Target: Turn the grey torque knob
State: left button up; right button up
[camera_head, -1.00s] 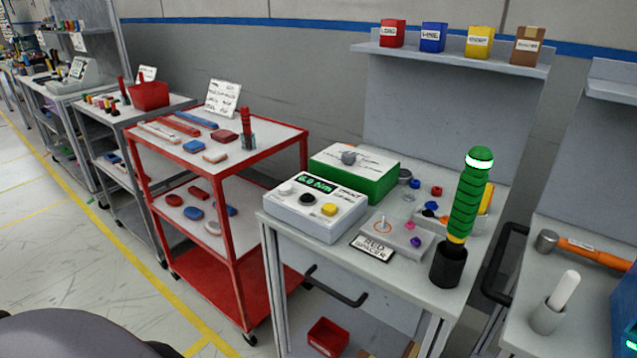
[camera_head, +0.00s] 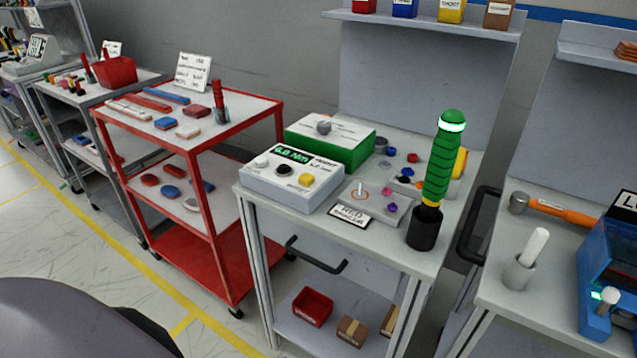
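A light grey control box (camera_head: 292,192) stands at the left front of the grey workbench. Its sloped face has a green-lit display (camera_head: 293,154) with a reading in Nm. Below the display are a pale knob (camera_head: 261,163), a black knob (camera_head: 283,171) and a yellow button (camera_head: 305,180). Behind it, a green box (camera_head: 345,152) with a white top carries a round grey knob (camera_head: 323,127). The small print beside the knobs is too blurred to read. Neither of my grippers shows, and nothing touches the knobs.
A green tool (camera_head: 438,165) stands upright in a black holder (camera_head: 424,230), right of the boxes. A grey fixture with a white pin (camera_head: 361,187) and small coloured parts lie between. A red cart (camera_head: 208,219) stands left. A black handle (camera_head: 316,254) juts from the bench front.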

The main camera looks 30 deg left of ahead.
aim_at(324, 126)
jog(key=i+j+u, duration=0.2)
jog(key=j+u, duration=0.25)
jog(key=i+j+u, duration=0.2)
jog(key=u, duration=0.3)
